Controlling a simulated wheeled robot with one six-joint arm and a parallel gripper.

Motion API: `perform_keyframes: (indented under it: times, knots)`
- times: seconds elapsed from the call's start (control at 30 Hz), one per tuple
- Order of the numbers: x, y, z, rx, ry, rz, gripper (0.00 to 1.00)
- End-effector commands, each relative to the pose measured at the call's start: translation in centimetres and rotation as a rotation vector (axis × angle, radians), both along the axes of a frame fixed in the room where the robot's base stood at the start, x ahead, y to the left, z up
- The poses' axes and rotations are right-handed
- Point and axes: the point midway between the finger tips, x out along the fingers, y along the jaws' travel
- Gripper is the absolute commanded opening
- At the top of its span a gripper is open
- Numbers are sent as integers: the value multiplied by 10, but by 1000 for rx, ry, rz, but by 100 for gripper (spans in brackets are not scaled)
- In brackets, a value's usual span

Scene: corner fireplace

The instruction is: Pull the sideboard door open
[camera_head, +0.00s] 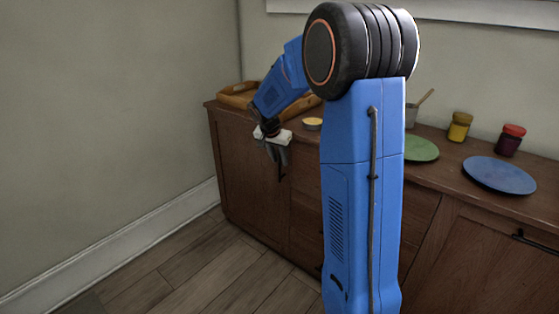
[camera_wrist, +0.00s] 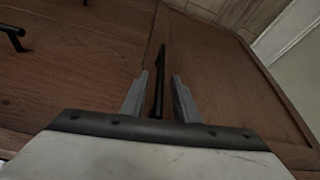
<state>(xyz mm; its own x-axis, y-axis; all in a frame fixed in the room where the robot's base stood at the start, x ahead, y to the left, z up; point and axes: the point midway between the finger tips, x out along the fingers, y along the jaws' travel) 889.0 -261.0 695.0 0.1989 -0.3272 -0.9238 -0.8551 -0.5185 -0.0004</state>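The sideboard (camera_head: 440,232) is brown wood and stands along the wall. Its left door (camera_head: 247,190) is flush with the front and looks shut; the same door fills the right part of the wrist view (camera_wrist: 222,85). A dark upright bar handle (camera_wrist: 159,82) is on this door, close to the seam with the drawers. My gripper (camera_wrist: 161,76) is open at the door front, one grey finger on each side of the handle, with a gap showing to each. In the head view my gripper (camera_head: 275,150) is partly dark and small, beside the top edge.
On the sideboard top are a wooden tray (camera_head: 238,97), a small yellow bowl (camera_head: 313,124), a green plate (camera_head: 421,149), a blue plate (camera_head: 499,175) and jars (camera_head: 459,127). The wood floor (camera_head: 190,270) before the left door is clear. A wall with white baseboard (camera_head: 120,245) runs at left.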

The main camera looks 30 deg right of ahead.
Motion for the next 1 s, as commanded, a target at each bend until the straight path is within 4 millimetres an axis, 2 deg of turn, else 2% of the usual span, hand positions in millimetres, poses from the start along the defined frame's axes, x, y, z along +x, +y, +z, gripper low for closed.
perform_keyframes:
  times: [0.13,0.43,0.53,0.57,0.83,1.0]
  knots:
    - [2,-3,-8,0,0,0,28]
    - [2,-3,-9,0,0,1,28]
    - [2,-3,-9,0,0,1,4]
    - [2,-3,-9,0,0,1,0]
    - [1,-1,-8,0,0,-3,0]
    - [-2,11,-8,-1,0,-34,0]
